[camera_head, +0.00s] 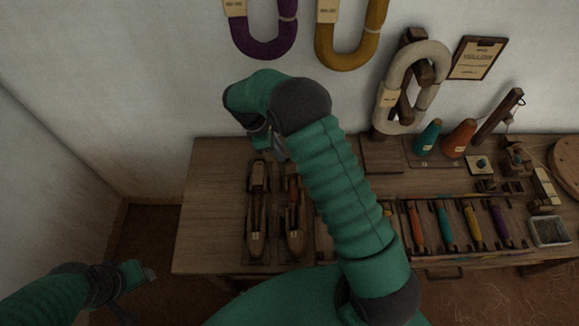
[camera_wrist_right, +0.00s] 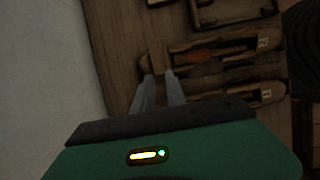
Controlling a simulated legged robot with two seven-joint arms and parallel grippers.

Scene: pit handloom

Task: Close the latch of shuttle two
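Two dark wooden shuttles lie side by side on the table. Shuttle two (camera_head: 294,218) is the right one in the head view; its label reads 2 in the wrist view, where it is the upper one (camera_wrist_right: 240,46). An orange-brown piece shows in its hollow. A lighter wooden block (camera_wrist_right: 157,54), perhaps the latch, sits at its left end there. The other shuttle (camera_head: 257,215) lies beside it. My right gripper (camera_wrist_right: 158,76) has its fingers apart near that block, with no held thing visible; contact is unclear. My left gripper (camera_head: 150,273) is low at the left, its fingers unclear.
The table (camera_head: 210,190) is bare left of the shuttles. My right arm covers its middle. Colored bobbins (camera_head: 445,225), cones (camera_head: 459,139) and a metal tray (camera_head: 549,231) stand to the right. Yarn hanks (camera_head: 350,50) hang on the wall behind.

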